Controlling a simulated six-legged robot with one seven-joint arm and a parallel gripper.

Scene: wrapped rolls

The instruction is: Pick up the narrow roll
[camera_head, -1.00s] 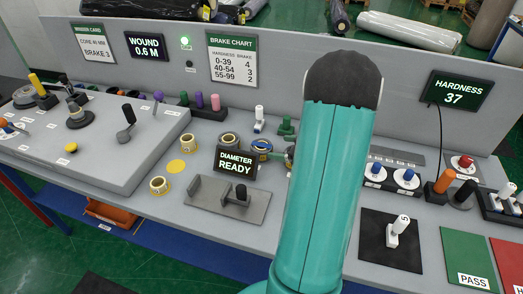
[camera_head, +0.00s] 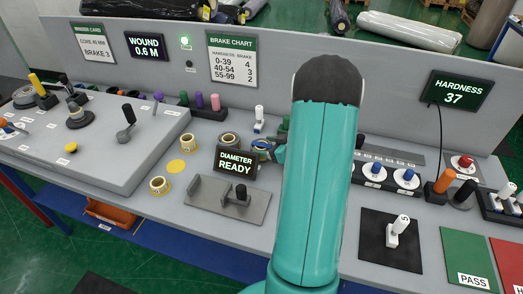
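Several small rolls stand on the grey bench. A cream roll (camera_head: 158,186) is at the front left, a tan roll (camera_head: 229,142) is behind the diameter display, and a roll with a blue top (camera_head: 261,144) is just right of that. I cannot tell for sure which is the narrow roll. My gripper (camera_head: 277,153) shows only as a small teal part beside the blue-topped roll, at its right. My own arm hides the rest, so I cannot see whether the fingers are open or whether they touch the roll.
The diameter display (camera_head: 235,163) reads READY and stands in front of the rolls. A grey gauge plate (camera_head: 228,200) lies before it. A flat yellow disc (camera_head: 176,167) is at the left. A black pad (camera_head: 391,240) and green PASS pad (camera_head: 468,258) are at the right.

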